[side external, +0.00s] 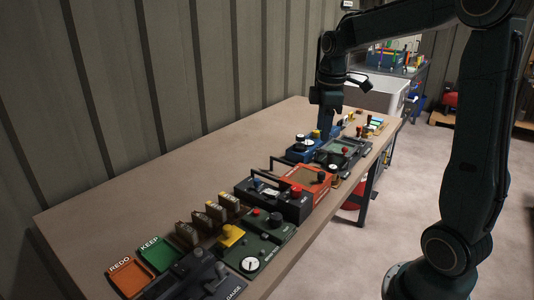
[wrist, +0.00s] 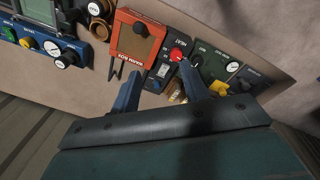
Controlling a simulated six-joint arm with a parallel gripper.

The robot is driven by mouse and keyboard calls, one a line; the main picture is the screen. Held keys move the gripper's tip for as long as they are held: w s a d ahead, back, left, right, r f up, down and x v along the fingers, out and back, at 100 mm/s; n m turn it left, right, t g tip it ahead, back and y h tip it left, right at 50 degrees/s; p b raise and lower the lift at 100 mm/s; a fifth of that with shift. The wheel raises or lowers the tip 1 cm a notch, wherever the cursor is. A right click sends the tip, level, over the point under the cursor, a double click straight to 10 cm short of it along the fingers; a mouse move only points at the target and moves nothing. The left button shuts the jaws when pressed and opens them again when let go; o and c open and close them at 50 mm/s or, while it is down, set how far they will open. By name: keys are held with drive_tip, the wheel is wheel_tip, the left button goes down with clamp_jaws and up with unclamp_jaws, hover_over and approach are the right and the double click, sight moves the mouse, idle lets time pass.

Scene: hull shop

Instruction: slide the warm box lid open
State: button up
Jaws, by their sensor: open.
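The warm box (side external: 308,182) is an orange box on the bench, and in the wrist view (wrist: 128,46) its name shows along its lower edge. Two dark rails stick out from the lower edge in the wrist view. My gripper (wrist: 158,84) is open and empty, its two blue fingers spread apart below the warm box in that view. In the side view my gripper (side external: 326,130) is above the bench, beyond the warm box; its fingertips are hard to make out there.
A dark box with a red button (wrist: 177,54) stands right beside the warm box. A blue gauge unit (wrist: 62,60) is on its other side. Green panels (side external: 260,245) and REDO and KEEP trays (side external: 130,278) line the bench nearer the camera. The bench's wall side (side external: 180,175) is clear.

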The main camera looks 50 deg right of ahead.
drive_tip(key=n, duration=0.2)
hover_over(322, 173)
wheel_tip(322, 173, down, 4)
drive_tip(key=shift+r+g, duration=0.2)
drive_tip(key=shift+g, duration=0.2)
wheel_tip(322, 173, down, 14)
drive_tip(key=shift+r, duration=0.1)
idle(0.4)
clamp_jaws()
